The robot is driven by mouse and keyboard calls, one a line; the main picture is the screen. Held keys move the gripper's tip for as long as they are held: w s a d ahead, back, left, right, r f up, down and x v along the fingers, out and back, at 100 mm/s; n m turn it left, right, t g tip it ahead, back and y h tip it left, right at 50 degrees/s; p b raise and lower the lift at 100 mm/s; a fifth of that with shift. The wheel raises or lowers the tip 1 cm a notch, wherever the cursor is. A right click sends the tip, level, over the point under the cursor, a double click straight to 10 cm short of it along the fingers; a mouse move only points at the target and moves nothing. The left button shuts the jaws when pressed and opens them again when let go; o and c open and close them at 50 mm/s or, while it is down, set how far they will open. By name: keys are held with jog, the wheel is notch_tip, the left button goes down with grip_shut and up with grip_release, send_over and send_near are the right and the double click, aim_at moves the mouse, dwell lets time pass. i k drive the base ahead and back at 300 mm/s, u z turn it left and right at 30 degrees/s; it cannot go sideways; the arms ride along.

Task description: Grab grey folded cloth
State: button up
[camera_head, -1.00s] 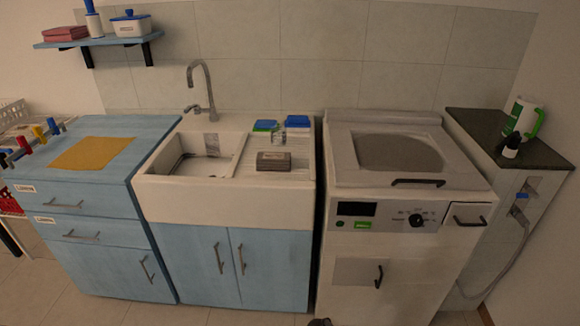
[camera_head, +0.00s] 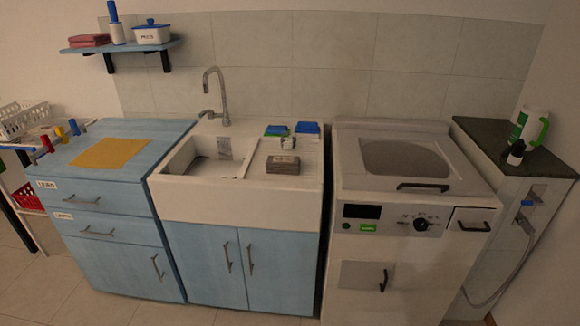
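A grey-brown folded cloth (camera_head: 283,165) lies flat on the drainboard of the white sink (camera_head: 235,200), at the front edge to the right of the basin. Its layered front side faces me and nothing covers it. My gripper is not in view, so its state and its distance from the cloth do not show.
Blue and green sponges (camera_head: 307,127) and a small clear item (camera_head: 288,142) sit behind the cloth. A tall tap (camera_head: 213,90) rises behind the basin. A blue cabinet (camera_head: 130,150) with a yellow mat (camera_head: 110,153) stands left, a white washer (camera_head: 410,190) right. The floor in front is partly visible.

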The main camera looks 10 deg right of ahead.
aim_at(274, 164)
jog(key=z, duration=1.25)
jog(key=k, duration=0.1)
jog(key=u, duration=2.95)
jog(key=i, duration=1.35)
jog(key=z, duration=0.05)
